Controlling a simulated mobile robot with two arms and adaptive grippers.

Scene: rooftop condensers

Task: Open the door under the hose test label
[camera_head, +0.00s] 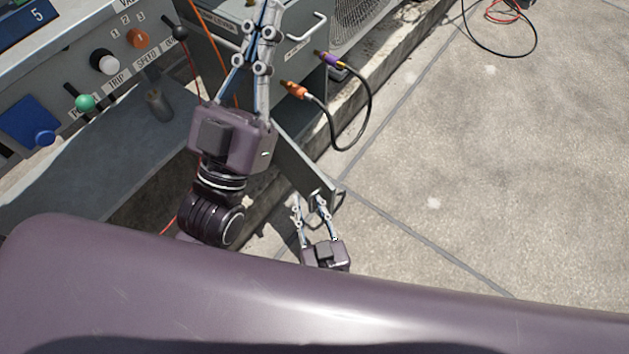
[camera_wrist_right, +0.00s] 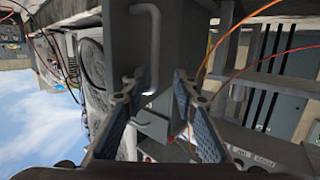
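A grey box carries a small label (camera_head: 298,47) too small to read and a bar handle (camera_head: 308,32). Below it, a flat grey door panel (camera_head: 300,165) stands out from the box, swung outward.
A control panel (camera_head: 60,65) with coloured knobs is at left. A fan grille (camera_head: 350,18) stands behind. Open concrete floor (camera_head: 480,180) lies to the right.

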